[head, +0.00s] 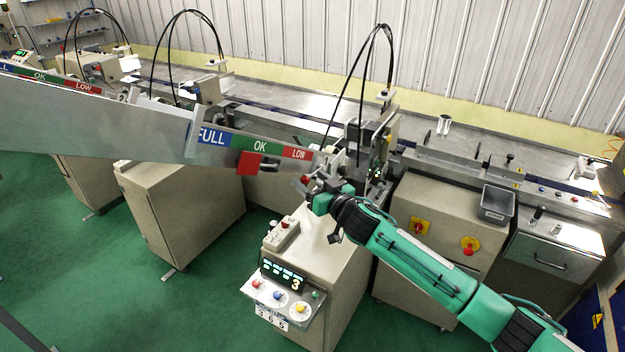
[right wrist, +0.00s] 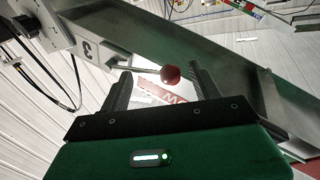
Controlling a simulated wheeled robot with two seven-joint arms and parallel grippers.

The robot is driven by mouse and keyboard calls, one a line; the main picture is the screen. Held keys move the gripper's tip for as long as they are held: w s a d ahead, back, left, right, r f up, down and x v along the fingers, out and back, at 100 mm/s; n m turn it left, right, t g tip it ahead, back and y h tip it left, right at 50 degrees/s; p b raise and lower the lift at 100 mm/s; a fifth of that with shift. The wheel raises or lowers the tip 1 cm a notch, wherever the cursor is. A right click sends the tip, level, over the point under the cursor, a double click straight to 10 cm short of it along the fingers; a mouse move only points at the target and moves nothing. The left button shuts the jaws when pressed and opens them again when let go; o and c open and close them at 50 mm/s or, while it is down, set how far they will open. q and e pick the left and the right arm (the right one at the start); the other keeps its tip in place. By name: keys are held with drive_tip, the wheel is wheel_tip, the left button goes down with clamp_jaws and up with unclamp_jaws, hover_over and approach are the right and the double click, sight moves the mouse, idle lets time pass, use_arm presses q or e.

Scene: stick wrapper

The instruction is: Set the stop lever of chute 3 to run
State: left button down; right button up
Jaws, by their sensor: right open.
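The stop lever shows in the right wrist view as a thin rod with a round red knob (right wrist: 170,75). Its rod runs left toward a grey block beside a plate marked 3 (right wrist: 88,47). My right gripper (right wrist: 160,88) is open, and the knob appears between its two fingertips; I cannot tell whether they touch it. In the head view my right gripper (head: 312,187) is at the lower end of the long grey chute (head: 100,125), where a small red knob (head: 304,180) shows at the fingers. My left gripper is out of view.
The chute carries a FULL, OK and LOW strip (head: 260,146) and a red flag (head: 249,163). Below stands a cabinet with a control panel (head: 282,298) marked 3. Black cables (head: 362,75) arch behind the gripper. A grey bin (head: 497,204) sits at right.

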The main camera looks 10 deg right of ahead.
drive_tip(key=c, duration=0.9)
drive_tip(key=shift+s+r, duration=0.1)
drive_tip(key=shift+s, duration=0.1)
clamp_jaws()
drive_tip(key=shift+r, duration=0.1)
drive_tip(key=shift+d, duration=0.1)
drive_tip(key=shift+w+d+r+m, duration=0.1)
drive_tip(key=shift+d+r+m, duration=0.05)
drive_tip(key=shift+r+m, duration=0.5)
